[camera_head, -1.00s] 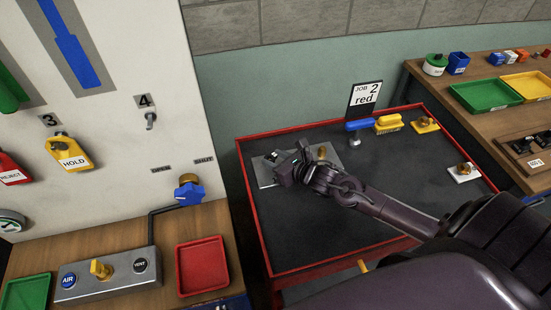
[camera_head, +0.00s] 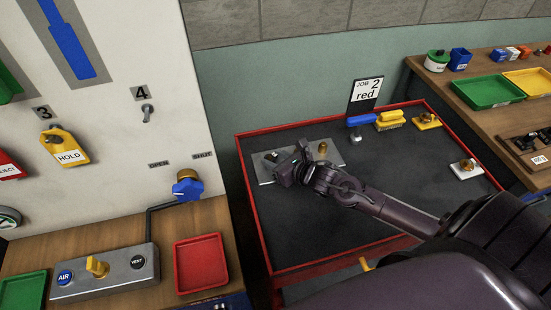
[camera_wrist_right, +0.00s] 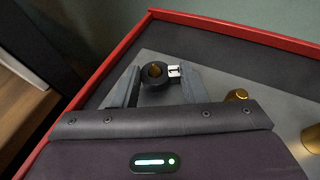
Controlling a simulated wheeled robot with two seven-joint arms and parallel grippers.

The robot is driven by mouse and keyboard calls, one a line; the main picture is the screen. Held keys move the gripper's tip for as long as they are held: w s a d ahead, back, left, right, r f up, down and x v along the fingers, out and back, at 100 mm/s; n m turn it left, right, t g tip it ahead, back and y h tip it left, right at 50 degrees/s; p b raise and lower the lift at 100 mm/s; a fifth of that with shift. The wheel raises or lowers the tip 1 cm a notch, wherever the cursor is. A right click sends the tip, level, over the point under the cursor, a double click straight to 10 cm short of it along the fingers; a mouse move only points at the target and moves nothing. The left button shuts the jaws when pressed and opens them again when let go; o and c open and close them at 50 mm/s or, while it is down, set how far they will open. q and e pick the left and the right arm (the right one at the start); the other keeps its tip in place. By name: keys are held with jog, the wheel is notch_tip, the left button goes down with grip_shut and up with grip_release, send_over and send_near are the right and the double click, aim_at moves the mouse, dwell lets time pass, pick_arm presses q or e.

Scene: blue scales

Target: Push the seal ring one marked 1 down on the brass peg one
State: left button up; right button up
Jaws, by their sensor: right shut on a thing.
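The seal ring one (camera_wrist_right: 146,80) is a black ring with a white tag reading 1, between my right gripper's fingertips in the right wrist view. The brass peg one (camera_wrist_right: 155,71) shows through the ring's hole, so the ring is around the peg. How far down it sits I cannot tell. My right gripper (camera_wrist_right: 158,82) is shut on the ring. In the head view, my right gripper (camera_head: 276,168) is low over the left part of the grey metal plate (camera_head: 337,159), partly hiding the ring. My left gripper is not in view.
A second brass peg (camera_head: 323,148) stands close to the right of my gripper, and a third brass piece (camera_wrist_right: 312,138) shows in the wrist view. The red-rimmed dark table (camera_head: 330,235) has free room in front.

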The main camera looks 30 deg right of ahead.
jog(key=shift+f, duration=0.2)
jog(key=o, duration=1)
jog(key=b+v, duration=0.1)
jog(key=v, duration=0.5)
jog(key=shift+f, duration=0.15)
jog(key=shift+v, duration=0.95)
